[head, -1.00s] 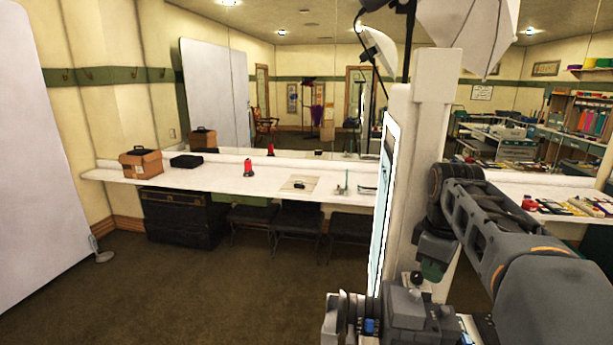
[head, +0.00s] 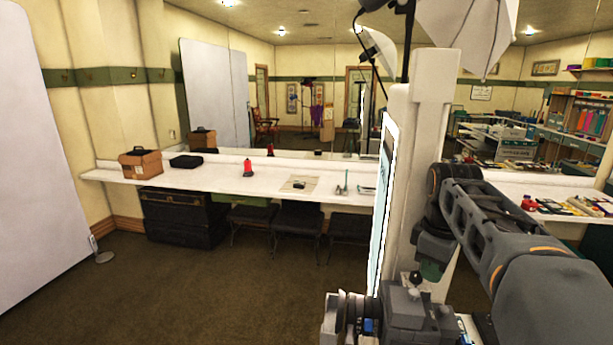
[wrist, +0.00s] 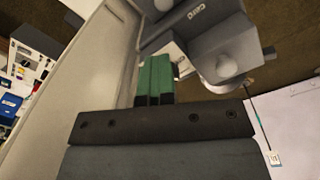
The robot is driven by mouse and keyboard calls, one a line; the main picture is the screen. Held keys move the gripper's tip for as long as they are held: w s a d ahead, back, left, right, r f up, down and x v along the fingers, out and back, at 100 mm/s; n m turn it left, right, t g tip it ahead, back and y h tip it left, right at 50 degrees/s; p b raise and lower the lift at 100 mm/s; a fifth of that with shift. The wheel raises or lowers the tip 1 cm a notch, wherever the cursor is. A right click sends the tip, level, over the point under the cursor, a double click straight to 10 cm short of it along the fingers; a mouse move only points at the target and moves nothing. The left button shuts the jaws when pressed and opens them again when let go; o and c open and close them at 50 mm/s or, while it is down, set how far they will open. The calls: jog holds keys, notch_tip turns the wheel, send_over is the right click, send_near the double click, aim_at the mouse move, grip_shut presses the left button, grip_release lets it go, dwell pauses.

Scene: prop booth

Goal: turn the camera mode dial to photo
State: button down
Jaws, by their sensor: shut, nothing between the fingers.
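The camera (head: 402,308) is a grey boxy body with a dark round lens (head: 343,318) on its left, low in the head view. A dark ball-topped knob (head: 415,279) stands on its top; I cannot tell whether this is the mode dial, nor read any setting. In the wrist view the camera's grey body (wrist: 190,22) fills the top, with "card" lettering and a pale rounded knob (wrist: 228,67). My gripper (head: 432,269) is shut and empty above the camera's right part. Its green fingers (wrist: 155,77) point at the camera body, left of the rounded knob; contact is unclear.
A white column with a lit panel (head: 383,205) stands right behind the camera, close to my gripper.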

jog(key=shift+s+a+f+g+p, duration=0.15)
jog(key=shift+f+p, duration=0.05)
jog(key=shift+f, duration=0.2)
jog(key=shift+s+a+f+g+p, duration=0.1)
jog(key=shift+s+f+g+p, duration=0.1)
jog(key=shift+f, duration=0.2)
jog(key=shift+s, duration=0.3)
dwell(0.3)
jog(key=shift+a+r, duration=0.1)
jog(key=shift+r, duration=0.1)
jog(key=shift+r+p, duration=0.35)
jog(key=shift+p, duration=0.05)
jog(key=shift+d+r+p, duration=0.15)
jog(key=shift+r+p, duration=0.05)
jog(key=shift+r, duration=1.2)
jog(key=shift+d+r+p, duration=0.1)
jog(key=shift+r+p, duration=0.1)
jog(key=shift+r, duration=1.2)
